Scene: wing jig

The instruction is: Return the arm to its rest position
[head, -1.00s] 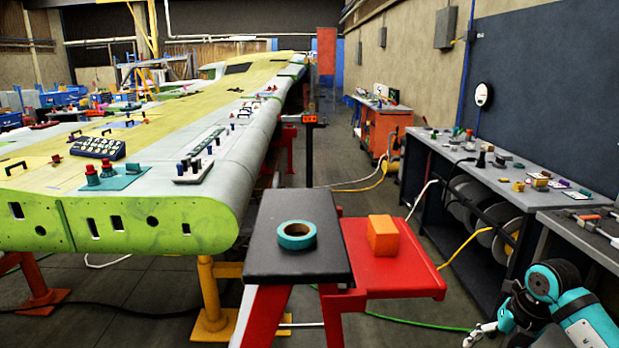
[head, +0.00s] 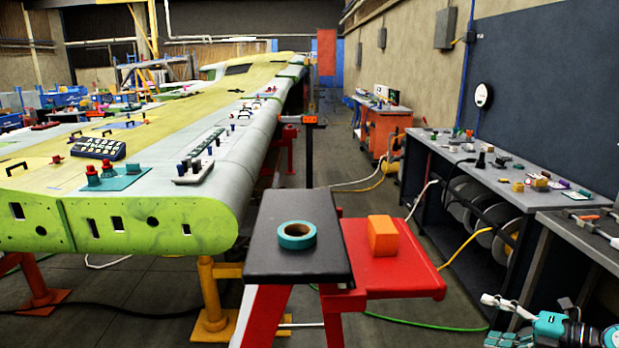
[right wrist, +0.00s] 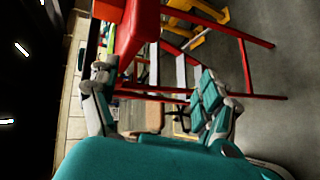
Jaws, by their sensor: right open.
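My right gripper (head: 497,319) is at the lower right corner of the head view, beside the workbench on the right. Its teal and white fingers are spread apart and point left, with nothing between them. In the right wrist view the same gripper (right wrist: 155,85) shows its fingers wide apart and empty, with floor and red legs beyond. My left gripper is not in view.
A black-topped stand (head: 285,257) carries a teal tape roll (head: 297,235). An orange block (head: 382,236) sits on the red tray (head: 407,279) beside it. A workbench (head: 515,182) lines the right; open floor lies between.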

